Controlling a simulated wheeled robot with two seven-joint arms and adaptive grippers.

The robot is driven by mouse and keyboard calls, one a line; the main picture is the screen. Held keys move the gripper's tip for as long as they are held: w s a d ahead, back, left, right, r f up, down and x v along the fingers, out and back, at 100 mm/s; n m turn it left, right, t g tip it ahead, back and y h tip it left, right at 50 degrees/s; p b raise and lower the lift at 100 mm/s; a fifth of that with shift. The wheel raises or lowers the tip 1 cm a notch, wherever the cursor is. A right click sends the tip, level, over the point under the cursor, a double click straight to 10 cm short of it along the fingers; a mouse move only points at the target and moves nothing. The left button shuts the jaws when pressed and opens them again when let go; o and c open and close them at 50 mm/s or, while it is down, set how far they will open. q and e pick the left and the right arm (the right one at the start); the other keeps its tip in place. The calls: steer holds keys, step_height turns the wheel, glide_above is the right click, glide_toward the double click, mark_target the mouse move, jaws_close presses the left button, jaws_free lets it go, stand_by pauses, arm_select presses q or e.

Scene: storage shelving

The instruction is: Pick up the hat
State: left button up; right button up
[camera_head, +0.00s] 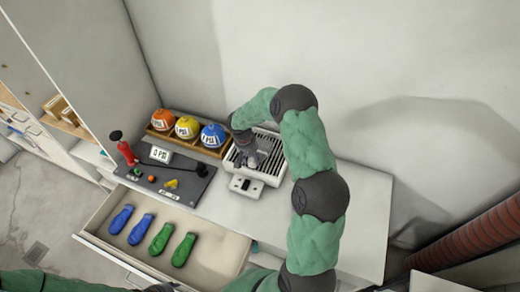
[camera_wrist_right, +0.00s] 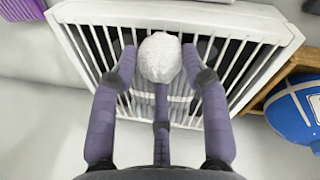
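My right gripper (camera_wrist_right: 158,60) points down over the rack. Its purple-grey fingers are apart, one on each side of the white thing, with a third finger below it in the picture. I see no firm grip on it.
The white slatted rack (camera_head: 272,168) stands on a white counter (camera_head: 350,205). Left of it, a wooden tray holds orange (camera_head: 163,119), yellow (camera_head: 187,127) and blue (camera_head: 213,135) domes. A dark control panel (camera_head: 160,180) and an open drawer (camera_head: 215,250) with blue and green items lie nearer.

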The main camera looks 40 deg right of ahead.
steer(key=shift+s+a+f, duration=0.15)
steer(key=shift+s+f, duration=0.05)
steer(key=shift+s, duration=0.05)
steer(key=shift+c, duration=1.3)
steer(key=shift+r, duration=0.1)
